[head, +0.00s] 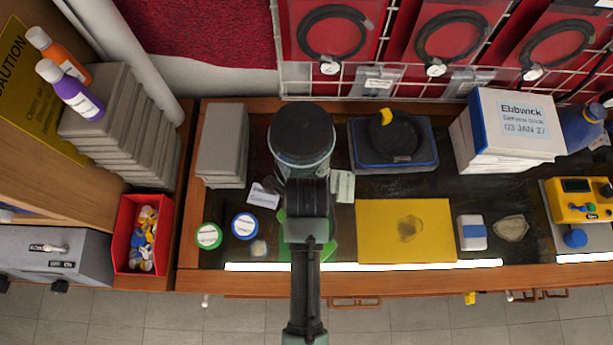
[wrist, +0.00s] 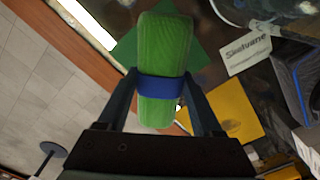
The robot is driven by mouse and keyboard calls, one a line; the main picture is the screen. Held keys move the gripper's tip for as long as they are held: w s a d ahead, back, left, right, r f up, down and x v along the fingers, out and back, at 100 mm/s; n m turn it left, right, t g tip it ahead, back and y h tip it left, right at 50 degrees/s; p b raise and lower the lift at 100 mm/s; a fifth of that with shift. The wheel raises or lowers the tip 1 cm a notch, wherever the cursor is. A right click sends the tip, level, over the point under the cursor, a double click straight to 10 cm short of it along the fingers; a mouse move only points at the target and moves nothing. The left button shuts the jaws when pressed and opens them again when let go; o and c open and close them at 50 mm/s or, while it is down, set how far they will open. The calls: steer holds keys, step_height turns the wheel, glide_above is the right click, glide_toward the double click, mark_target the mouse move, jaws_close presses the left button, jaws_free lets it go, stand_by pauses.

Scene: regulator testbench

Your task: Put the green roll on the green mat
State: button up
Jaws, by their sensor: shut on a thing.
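The green roll (wrist: 165,50), a long ribbed cylinder with a blue band around its middle, is in my gripper (wrist: 160,88) in the wrist view. The two fingers are shut on it at the band. The green mat (wrist: 126,52) lies behind the roll in the wrist view, and the roll hides part of it; I cannot tell the gap between them. In the head view the green mat (head: 326,248) shows on the bench near its front edge, mostly covered by my arm. The roll and my fingers are not clear in the head view.
A yellow mat (head: 380,235) lies right of the green mat. Left are round green-rimmed (head: 208,236) and blue-rimmed (head: 244,226) items. A label card reading "Skelvane" (wrist: 246,50) stands near the green mat. A blue-edged black device (head: 393,145) sits behind.

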steer(key=shift+f, duration=2.15)
steer(key=shift+w, duration=0.1)
steer(key=o, duration=1.5)
steer(key=shift+f, duration=0.15)
step_height(320, 180, up, 12)
steer(key=shift+r, duration=0.2)
